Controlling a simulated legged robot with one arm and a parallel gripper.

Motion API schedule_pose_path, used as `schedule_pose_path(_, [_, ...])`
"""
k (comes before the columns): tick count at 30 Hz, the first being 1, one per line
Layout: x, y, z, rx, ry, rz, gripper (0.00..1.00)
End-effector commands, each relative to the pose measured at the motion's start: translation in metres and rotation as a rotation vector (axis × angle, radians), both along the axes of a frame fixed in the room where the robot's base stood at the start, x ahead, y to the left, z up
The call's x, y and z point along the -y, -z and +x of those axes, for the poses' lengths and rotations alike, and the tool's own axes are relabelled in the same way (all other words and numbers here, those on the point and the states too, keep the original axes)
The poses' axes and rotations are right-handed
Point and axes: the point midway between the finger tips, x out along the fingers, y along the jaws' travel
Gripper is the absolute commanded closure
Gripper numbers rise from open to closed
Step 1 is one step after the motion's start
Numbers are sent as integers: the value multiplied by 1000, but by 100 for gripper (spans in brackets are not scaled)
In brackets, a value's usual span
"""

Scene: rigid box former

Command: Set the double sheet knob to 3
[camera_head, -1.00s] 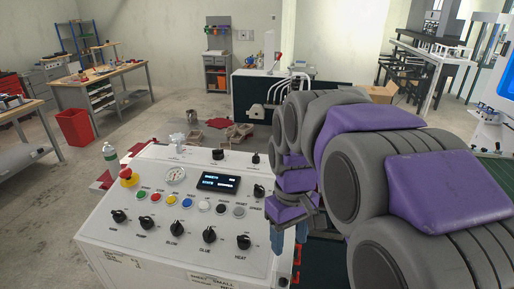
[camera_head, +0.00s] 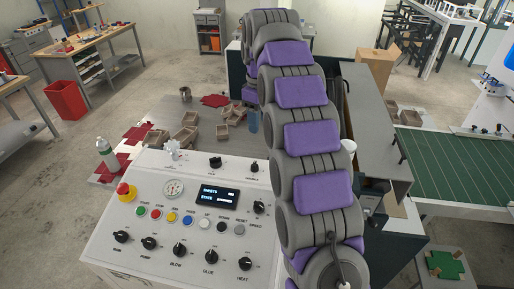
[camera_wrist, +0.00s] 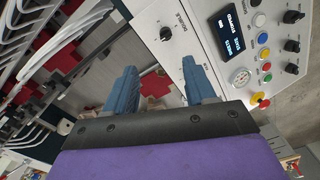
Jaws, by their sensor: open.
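The white control panel (camera_head: 150,190) has two black knobs along its back edge: a larger back knob (camera_head: 215,162) behind the display and a smaller right one (camera_head: 254,167). In the wrist view a black knob (camera_wrist: 165,33) stands on the panel, ahead of my gripper (camera_wrist: 160,66). The blue fingers are apart and empty, touching no knob. In the head view one blue fingertip (camera_head: 253,120) shows beyond the panel's back edge; my arm hides the rest.
The panel carries a display (camera_head: 217,195), gauge (camera_head: 173,187), red emergency button (camera_head: 125,191), coloured buttons and several front knobs. A bottle (camera_head: 107,153) stands left. Small brown boxes (camera_head: 184,134) lie behind. White tubes (camera_wrist: 60,50) run on the left in the wrist view.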

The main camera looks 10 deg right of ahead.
Motion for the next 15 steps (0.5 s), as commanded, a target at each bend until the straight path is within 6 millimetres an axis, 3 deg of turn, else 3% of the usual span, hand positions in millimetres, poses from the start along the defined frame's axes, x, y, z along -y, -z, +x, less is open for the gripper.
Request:
schedule_pose_path(5, [-8, 2, 2, 4, -12, -6, 45])
schedule_pose_path(15, [2, 39, 5, 4, -10, 3, 45])
